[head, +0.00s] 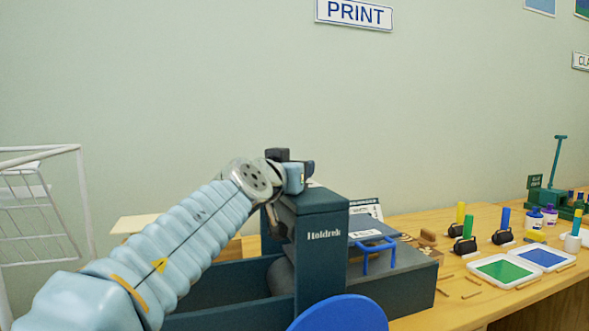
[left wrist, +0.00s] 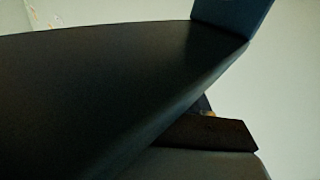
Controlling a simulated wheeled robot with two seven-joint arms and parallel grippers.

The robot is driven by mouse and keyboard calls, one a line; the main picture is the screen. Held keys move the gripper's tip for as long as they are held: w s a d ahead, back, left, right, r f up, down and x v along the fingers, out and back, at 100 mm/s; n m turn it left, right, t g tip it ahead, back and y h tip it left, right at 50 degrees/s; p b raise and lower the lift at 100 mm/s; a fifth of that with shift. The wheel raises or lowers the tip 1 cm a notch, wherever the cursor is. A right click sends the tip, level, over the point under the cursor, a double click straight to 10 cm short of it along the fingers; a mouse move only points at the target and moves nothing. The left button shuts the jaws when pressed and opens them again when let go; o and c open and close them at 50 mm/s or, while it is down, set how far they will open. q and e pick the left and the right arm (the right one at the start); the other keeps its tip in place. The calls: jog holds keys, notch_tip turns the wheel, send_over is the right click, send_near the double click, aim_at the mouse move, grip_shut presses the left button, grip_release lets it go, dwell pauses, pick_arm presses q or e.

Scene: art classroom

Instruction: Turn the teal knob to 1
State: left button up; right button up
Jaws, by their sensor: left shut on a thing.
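A dark teal press (head: 321,245) marked "Holdrek" stands on the wooden table. My left arm reaches in from the left, and my left gripper (head: 296,172) is at the top of the press's upright housing. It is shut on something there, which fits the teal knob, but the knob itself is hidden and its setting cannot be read. In the left wrist view a large dark surface (left wrist: 100,85) fills most of the picture very close up, with a dark blue-teal piece (left wrist: 232,14) at upper right. My right gripper is not in view.
Ink trays, green (head: 504,269) and blue (head: 542,257), and several rollers lie at right. A white wire rack (head: 42,210) stands at left.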

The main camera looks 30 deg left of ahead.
pick_arm(q)
jog(key=shift+y, duration=0.3)
jog(key=o, duration=0.9)
jog(key=shift+o, duration=0.2)
jog(key=s+d, duration=0.2)
jog(key=s, duration=1.1)
jog(key=shift+s+d, duration=0.15)
jog(key=shift+s, duration=0.2)
jog(key=shift+o, duration=0.2)
